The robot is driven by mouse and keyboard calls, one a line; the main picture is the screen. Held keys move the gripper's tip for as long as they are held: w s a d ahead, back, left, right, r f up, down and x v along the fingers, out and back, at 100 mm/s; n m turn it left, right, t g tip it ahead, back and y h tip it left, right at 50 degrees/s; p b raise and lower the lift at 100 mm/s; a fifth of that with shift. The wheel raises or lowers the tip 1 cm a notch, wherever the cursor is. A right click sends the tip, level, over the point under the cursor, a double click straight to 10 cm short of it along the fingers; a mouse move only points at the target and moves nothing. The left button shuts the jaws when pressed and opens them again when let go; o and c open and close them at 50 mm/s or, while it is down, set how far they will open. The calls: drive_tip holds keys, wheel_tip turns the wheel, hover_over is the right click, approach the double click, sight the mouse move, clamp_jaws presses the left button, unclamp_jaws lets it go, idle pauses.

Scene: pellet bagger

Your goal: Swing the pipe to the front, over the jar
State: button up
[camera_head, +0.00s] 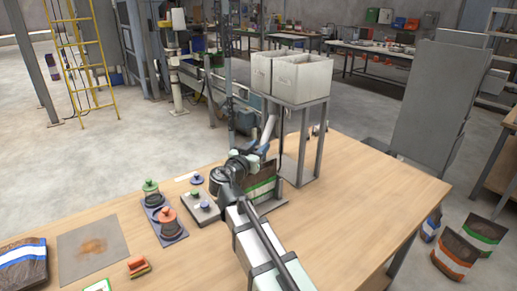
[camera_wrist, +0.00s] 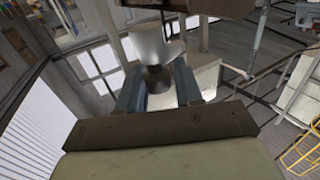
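The pipe (camera_head: 269,127) is a pale tube hanging below the white bins on the grey stand, toward its left side. In the wrist view the pale pipe (camera_wrist: 151,45) has a dark lower end between my two blue-grey fingers. My gripper (camera_head: 266,149) is at this pipe; the fingers (camera_wrist: 158,79) are apart, one on each side of it. I cannot tell whether they press on it. Two lidded jars stand on dark trays at the left: one with a green lid (camera_head: 151,193), one with a red lid (camera_head: 168,221). My arm may hide other things below the pipe.
The two white bins (camera_head: 301,76) top a grey stand (camera_head: 319,141). A brown and green bag (camera_head: 262,186) stands near its base. A grey box with knobs (camera_head: 201,207) lies left of my arm. The right of the wooden table (camera_head: 365,205) is clear.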

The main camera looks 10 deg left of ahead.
drive_tip(key=shift+d, duration=0.15)
clamp_jaws()
drive_tip(key=shift+s, duration=0.1)
drive_tip(key=shift+w+a+m+h, duration=0.3)
drive_tip(key=shift+a+h, duration=0.1)
drive_tip(key=shift+a, duration=0.25)
drive_tip(key=w+a+m+g+h, duration=0.9)
drive_tip(key=a+m+g+h, duration=0.1)
drive_tip(key=a+g, duration=0.2)
drive_tip(key=shift+w, duration=0.25)
drive_tip(key=shift+g, duration=0.3)
